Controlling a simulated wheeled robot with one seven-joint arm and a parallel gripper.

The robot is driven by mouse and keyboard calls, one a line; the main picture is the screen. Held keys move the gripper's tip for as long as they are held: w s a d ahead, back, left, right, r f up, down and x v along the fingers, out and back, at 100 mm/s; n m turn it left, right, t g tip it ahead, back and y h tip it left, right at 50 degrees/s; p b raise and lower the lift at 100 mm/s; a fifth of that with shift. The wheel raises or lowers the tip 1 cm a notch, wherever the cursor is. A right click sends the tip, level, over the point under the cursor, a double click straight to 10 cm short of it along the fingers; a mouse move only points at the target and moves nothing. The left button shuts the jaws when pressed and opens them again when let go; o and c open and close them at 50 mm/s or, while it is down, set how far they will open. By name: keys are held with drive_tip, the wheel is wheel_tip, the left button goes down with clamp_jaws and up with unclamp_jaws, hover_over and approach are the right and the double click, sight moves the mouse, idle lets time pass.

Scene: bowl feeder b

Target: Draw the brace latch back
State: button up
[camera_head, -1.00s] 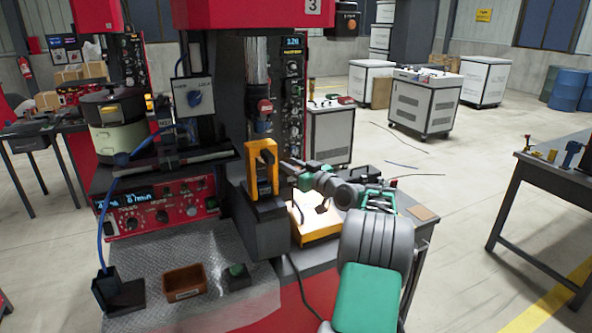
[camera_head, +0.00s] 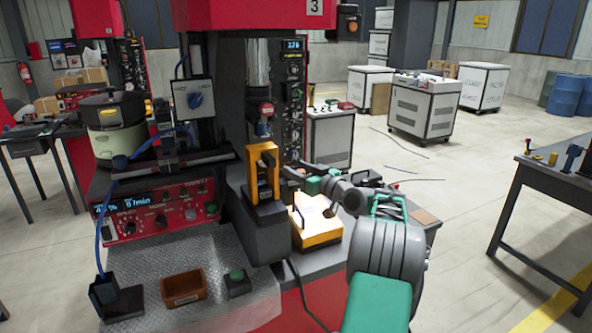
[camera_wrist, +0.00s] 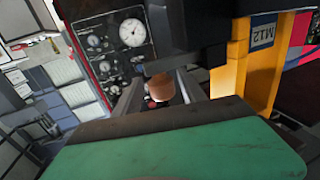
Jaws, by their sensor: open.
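A yellow-orange upright frame (camera_head: 262,172) with a dark inner part stands on the front of the press. In the wrist view the frame (camera_wrist: 228,75) fills the upper right and bears an "M12" label. My gripper (camera_head: 291,172) is just right of the frame, pointing at it. In the wrist view my gripper (camera_wrist: 160,98) is open. A round copper-coloured knob (camera_wrist: 160,87) shows between or just beyond its fingers; I cannot tell whether they touch it. I cannot make out for certain which part is the brace latch.
A lit yellow box (camera_head: 318,232) lies below my arm. A brown bin (camera_head: 184,288) and a green button box (camera_head: 237,280) sit on the metal plate at the front. A gauge panel (camera_wrist: 115,45) is behind the gripper.

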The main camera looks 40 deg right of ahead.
drive_tip(key=s+b, duration=0.1)
drive_tip(key=s, duration=0.6)
drive_tip(key=shift+d, duration=0.2)
